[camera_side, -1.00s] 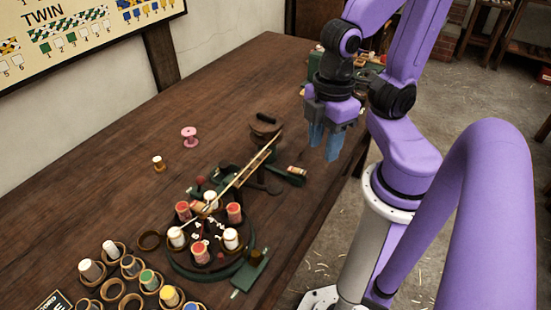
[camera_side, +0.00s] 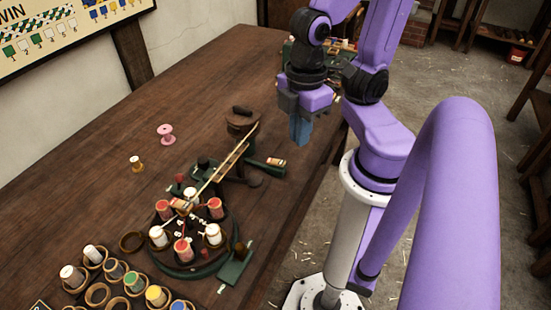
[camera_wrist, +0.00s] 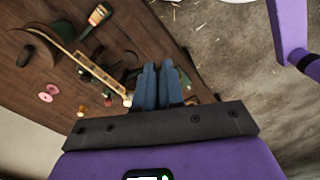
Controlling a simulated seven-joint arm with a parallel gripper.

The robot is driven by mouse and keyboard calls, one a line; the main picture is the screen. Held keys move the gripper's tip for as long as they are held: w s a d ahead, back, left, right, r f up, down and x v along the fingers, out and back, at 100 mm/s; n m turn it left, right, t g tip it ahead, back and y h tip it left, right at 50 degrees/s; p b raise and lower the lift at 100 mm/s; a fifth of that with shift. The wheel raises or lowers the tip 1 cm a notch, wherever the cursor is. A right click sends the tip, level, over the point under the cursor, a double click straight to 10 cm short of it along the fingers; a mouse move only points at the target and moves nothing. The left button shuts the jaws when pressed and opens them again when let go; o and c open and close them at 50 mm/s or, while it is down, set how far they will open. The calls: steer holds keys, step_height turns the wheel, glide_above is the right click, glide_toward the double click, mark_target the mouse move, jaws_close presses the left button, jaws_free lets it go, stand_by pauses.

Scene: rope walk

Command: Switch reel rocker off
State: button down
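What looks like the reel rocker, a small green block with a red-and-white label (camera_side: 275,161), sits on the table beside the dark reel. It also shows in the wrist view as a green block with an orange-and-white label (camera_wrist: 98,15). I cannot tell which way it is tipped. My gripper (camera_side: 299,140) hangs above the table, up and to the right of the rocker in the side view, apart from it. Its blue fingers (camera_wrist: 158,68) are close together and hold nothing visible.
A round carrier with red and white bobbins (camera_side: 190,240) stands in front, with a wooden bar (camera_side: 225,165) reaching to the dark reel (camera_side: 243,120). Several bobbins in ring holders stand at front left. The table's back left is clear.

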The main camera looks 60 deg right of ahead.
steer(key=w+d+f+m+g+h, duration=0.1)
steer(key=w+d+f+m, duration=0.1)
steer(key=w+m, duration=1.4)
steer(key=m+g, duration=0.2)
steer(key=m, duration=1.3)
glide_above(279, 162)
steer(key=w, duration=0.4)
steer(key=shift+f+y, duration=0.3)
steer(key=shift+f, duration=1.45)
steer(key=x, duration=1.4)
steer(key=shift+w, duration=0.1)
